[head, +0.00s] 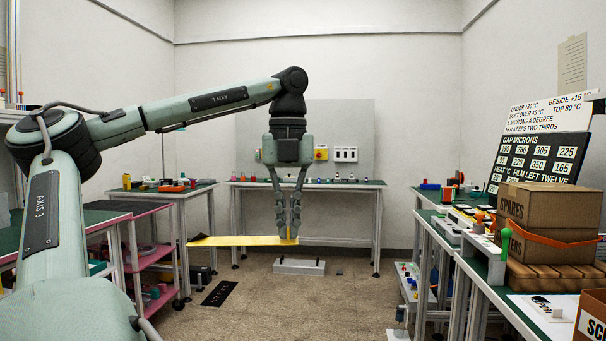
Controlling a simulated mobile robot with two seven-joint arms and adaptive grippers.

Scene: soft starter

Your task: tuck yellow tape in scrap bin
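The yellow tape (240,241) is a long flat strip hanging in the air in front of the back table. My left gripper (289,236) points down at the right end of the strip, with its fingers closed around it; a bit of yellow shows between them. The strip reaches out to the left from the fingers, and its left tip looks darker. A brown box (592,318) at the lower right corner has a label starting "SC", which fits the scrap bin; most of it is cut off by the picture edge, and its inside is hidden. My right gripper is not in view.
A right-hand bench (513,307) carries brown boxes marked SPARES (550,205), a black number board (538,158) and small parts. A back table (330,184) and a pink cart (150,255) stand farther off. The middle floor is mostly free, with a low white block (299,267) on it.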

